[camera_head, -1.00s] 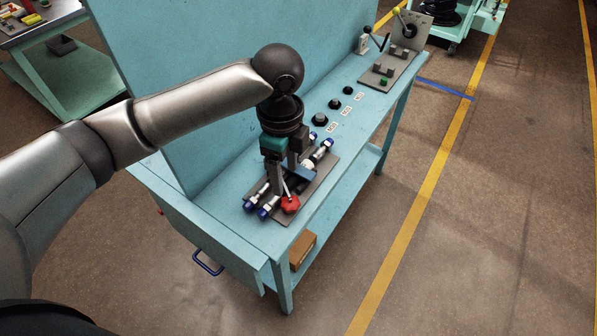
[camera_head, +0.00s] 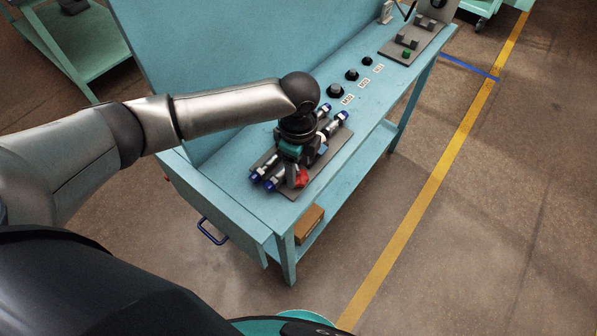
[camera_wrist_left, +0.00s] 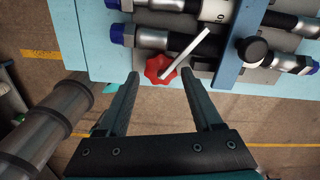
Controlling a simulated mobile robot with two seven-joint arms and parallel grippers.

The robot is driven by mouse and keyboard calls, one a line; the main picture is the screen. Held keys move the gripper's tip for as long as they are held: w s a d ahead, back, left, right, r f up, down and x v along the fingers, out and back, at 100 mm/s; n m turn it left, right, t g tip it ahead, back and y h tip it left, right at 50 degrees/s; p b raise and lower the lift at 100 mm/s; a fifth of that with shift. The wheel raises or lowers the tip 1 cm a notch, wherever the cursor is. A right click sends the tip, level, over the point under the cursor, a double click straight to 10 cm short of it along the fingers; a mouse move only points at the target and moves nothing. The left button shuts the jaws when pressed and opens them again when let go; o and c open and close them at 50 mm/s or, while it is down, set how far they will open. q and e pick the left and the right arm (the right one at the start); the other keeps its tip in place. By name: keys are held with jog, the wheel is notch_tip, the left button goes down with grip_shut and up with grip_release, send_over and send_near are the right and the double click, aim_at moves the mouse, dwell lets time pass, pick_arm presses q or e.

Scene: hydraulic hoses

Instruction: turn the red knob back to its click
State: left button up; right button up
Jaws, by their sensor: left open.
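The red knob (camera_head: 302,178) is on a grey plate (camera_head: 318,180) at the near end of the bench, partly hidden by my left gripper (camera_head: 297,180) in the head view. In the left wrist view the knob (camera_wrist_left: 160,69) is a red lobed shape with a pale lever or rod running up and right across it. The left gripper (camera_wrist_left: 160,78) is open, with its two fingertips apart on either side of the knob. My right gripper is not in view.
Hoses with blue-capped fittings (camera_wrist_left: 124,34) lie beside the knob under a blue clamp bar (camera_wrist_left: 236,45) with a black ball knob (camera_wrist_left: 252,50). Black round knobs (camera_head: 335,91) with labels stand further along the bench (camera_head: 375,100). An upright panel (camera_head: 220,45) stands behind.

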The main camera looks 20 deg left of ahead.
pick_arm(q)
jog(key=shift+f, duration=1.05)
grip_shut()
